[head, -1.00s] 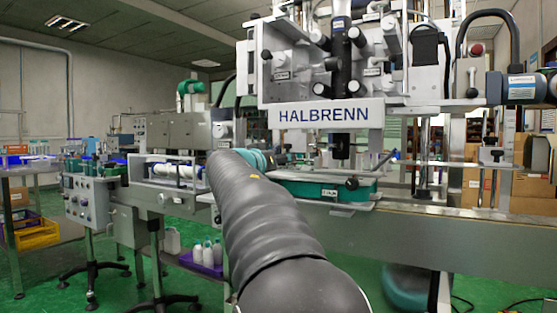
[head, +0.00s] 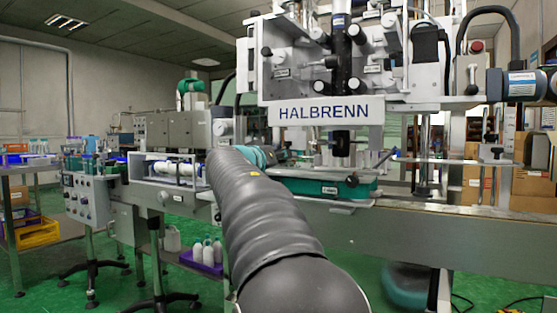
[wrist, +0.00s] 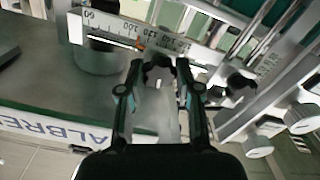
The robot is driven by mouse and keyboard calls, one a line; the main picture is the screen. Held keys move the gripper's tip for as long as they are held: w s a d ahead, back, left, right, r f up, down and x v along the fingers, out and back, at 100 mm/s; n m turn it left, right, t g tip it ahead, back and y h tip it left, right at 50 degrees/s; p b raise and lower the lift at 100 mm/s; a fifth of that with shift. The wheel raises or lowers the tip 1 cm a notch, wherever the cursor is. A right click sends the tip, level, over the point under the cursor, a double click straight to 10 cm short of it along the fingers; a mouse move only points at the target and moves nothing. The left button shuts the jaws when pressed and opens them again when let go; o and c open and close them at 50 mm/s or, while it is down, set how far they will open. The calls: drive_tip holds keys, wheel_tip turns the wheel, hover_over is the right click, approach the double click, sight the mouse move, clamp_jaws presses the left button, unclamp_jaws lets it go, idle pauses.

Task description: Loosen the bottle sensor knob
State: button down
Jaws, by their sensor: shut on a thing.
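In the wrist view a black lobed knob (wrist: 158,68) sits between the fingertips of my gripper (wrist: 160,72). The two fingers stand on either side of the knob and are shut on it. A pale rounded part shows below the knob between the fingers. No label on the knob is readable. In the head view my sleeved arm reaches toward the machine marked HALBRENN (head: 325,111). My gripper and the knob are hidden there behind the arm.
A printed scale (wrist: 135,32) runs just above the fingers in the wrist view. Another dark knob (wrist: 240,85) and light round knobs (wrist: 303,117) lie to the right. The conveyor (head: 450,220) runs along the machine's front in the head view.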

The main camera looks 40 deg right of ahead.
drive_tip(key=shift+f+n+p, duration=0.1)
drive_tip(key=shift+n+p, duration=4.2)
drive_tip(key=shift+n, duration=8.7)
drive_tip(key=c, duration=0.8)
unclamp_jaws()
drive_tip(key=v, duration=1.2)
drive_tip(key=shift+f, duration=0.1)
